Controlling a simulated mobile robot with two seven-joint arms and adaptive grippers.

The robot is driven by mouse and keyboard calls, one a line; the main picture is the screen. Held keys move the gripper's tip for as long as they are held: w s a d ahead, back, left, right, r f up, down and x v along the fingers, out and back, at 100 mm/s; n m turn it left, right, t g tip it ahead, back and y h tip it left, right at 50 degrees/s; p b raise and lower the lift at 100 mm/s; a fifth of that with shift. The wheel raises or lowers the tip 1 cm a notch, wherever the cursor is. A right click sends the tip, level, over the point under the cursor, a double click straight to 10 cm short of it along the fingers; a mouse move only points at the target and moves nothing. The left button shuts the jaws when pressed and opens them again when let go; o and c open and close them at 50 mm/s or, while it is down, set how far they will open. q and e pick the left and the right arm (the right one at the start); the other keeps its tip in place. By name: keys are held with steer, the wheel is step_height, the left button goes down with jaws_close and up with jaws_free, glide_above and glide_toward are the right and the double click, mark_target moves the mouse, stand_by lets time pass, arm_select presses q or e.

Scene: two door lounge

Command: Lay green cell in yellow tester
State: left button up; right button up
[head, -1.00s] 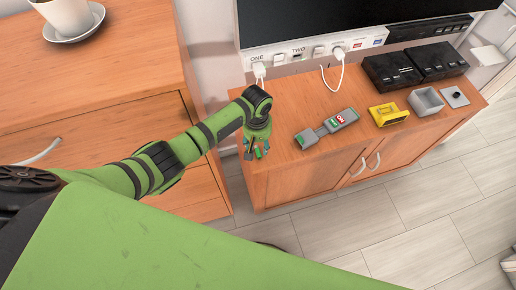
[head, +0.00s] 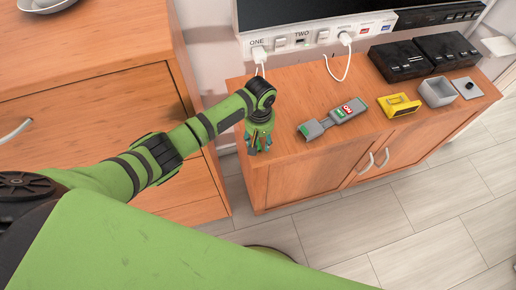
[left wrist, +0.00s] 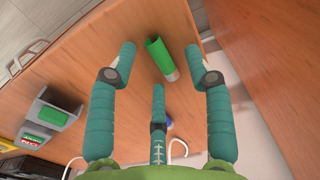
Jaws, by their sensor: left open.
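The green cell (left wrist: 158,56) is a green cylinder with a pale metallic end, near the cabinet's edge in the left wrist view. My left gripper (left wrist: 162,62) is open, with its teal fingers around the cell and gaps visible beside it. In the head view, my left gripper (head: 258,146) is low over the cabinet's left end, and its fingers mostly hide the cell. The yellow tester (head: 399,105) stands farther right on the cabinet top. My right gripper is not in view.
The wooden cabinet top (head: 290,100) also bears a grey device with green and red labels (head: 333,118), black boxes (head: 397,60) and a grey open box (head: 436,92). A white cable (head: 336,68) hangs from the wall strip. A taller drawer unit (head: 85,85) is left.

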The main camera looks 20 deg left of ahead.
arm_select(q)
steer(key=shift+f, duration=0.25)
steer(key=c, duration=1)
steer(key=shift+r, duration=0.1)
